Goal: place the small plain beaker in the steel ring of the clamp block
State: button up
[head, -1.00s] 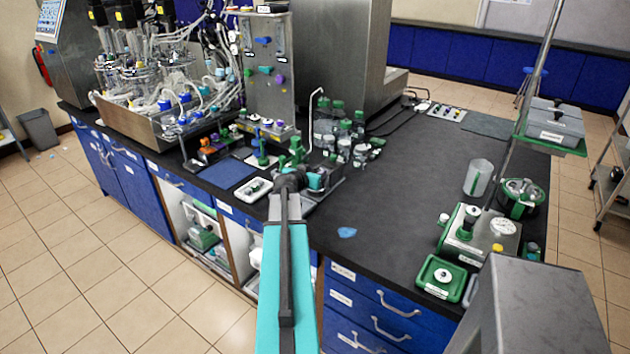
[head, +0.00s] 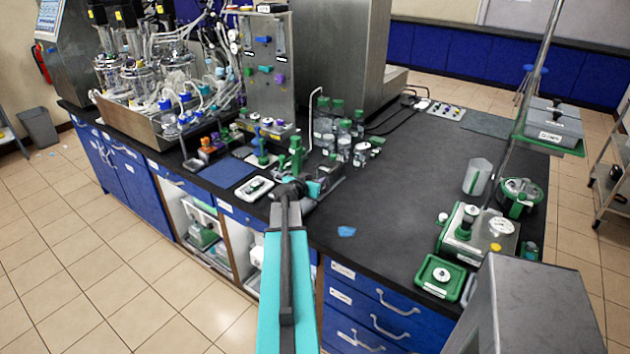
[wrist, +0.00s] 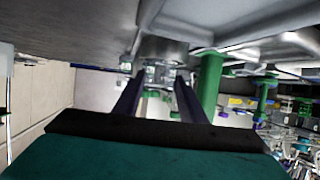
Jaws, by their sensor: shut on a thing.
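My gripper (wrist: 157,88) shows in the wrist view with its two dark fingers closed on a small clear glass piece, which I take to be the small plain beaker (wrist: 160,74). A grey metallic round part (wrist: 163,49) shows just beyond the fingertips; it may be the steel ring, but I cannot tell whether the beaker is inside it. A green post (wrist: 212,82) stands close to the right of the fingers. In the head view my arm reaches the bench's front edge, and its wrist hides the fingertips, the beaker and most of the clamp block.
Several green-capped bottles (head: 338,122) stand just behind my gripper. A white tray (head: 254,188) and a blue mat (head: 227,173) lie to the left. A blue scrap (head: 346,231) lies on the black bench (head: 400,205), which is clear in the middle. A jug (head: 477,177) stands at right.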

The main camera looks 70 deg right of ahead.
jog(key=shift+f, duration=0.1)
jog(key=o, duration=1)
jog(key=shift+o, duration=0.2)
jog(key=shift+r+p, duration=0.25)
jog(key=shift+p, duration=0.05)
jog(key=shift+a, duration=0.3)
jog(key=shift+b+v, duration=0.7)
jog(key=shift+v, duration=0.5)
jog(key=b+v, duration=0.2)
jog(key=v, duration=0.7)
